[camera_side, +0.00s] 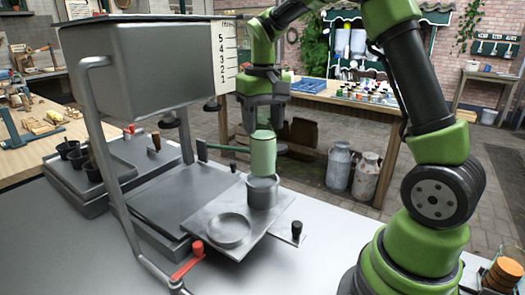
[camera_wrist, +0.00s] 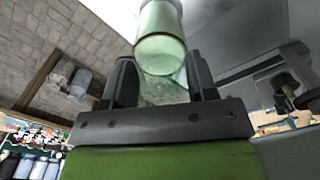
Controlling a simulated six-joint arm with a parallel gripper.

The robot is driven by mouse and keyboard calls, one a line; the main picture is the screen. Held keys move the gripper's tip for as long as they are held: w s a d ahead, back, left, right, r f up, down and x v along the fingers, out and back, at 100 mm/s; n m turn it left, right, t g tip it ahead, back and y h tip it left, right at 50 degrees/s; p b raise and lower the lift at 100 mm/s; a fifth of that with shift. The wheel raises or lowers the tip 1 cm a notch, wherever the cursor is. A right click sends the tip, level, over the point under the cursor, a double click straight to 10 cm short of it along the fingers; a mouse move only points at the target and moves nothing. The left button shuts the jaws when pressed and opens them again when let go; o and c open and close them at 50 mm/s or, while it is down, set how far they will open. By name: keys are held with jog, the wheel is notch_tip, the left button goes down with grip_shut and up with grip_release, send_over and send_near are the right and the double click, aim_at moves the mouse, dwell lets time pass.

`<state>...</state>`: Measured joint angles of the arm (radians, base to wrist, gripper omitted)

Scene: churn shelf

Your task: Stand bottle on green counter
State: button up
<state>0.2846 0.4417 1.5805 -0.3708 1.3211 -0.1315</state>
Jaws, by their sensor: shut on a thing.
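A pale green translucent bottle (camera_side: 263,155) is upright between the fingers of my gripper (camera_side: 264,112), which is shut on it. In the wrist view, the bottle (camera_wrist: 161,38) stretches away between the two dark fingers of my gripper (camera_wrist: 163,75). Its lower end is right above or at the rim of a grey metal cup (camera_side: 262,192); I cannot tell whether they touch.
The cup stands on a metal plate (camera_side: 205,213) with a round ring (camera_side: 230,231). A large grey tank (camera_side: 150,62) on a bent pipe frame stands at left. A red-handled lever (camera_side: 188,268) is in front. Two milk cans (camera_side: 340,166) stand on the floor behind.

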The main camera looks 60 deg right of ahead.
jog(key=r, duration=0.5)
jog(key=shift+s+d+r, duration=0.1)
jog(key=shift+s+d, duration=0.1)
jog(key=s+d, duration=0.3)
jog(key=s, duration=0.5)
jog(key=s+d, duration=0.3)
jog(key=s, duration=0.5)
notch_tip(320, 180, down, 17)
jog(key=shift+r, duration=0.15)
jog(key=shift+w, duration=0.1)
jog(key=shift+f, duration=0.75)
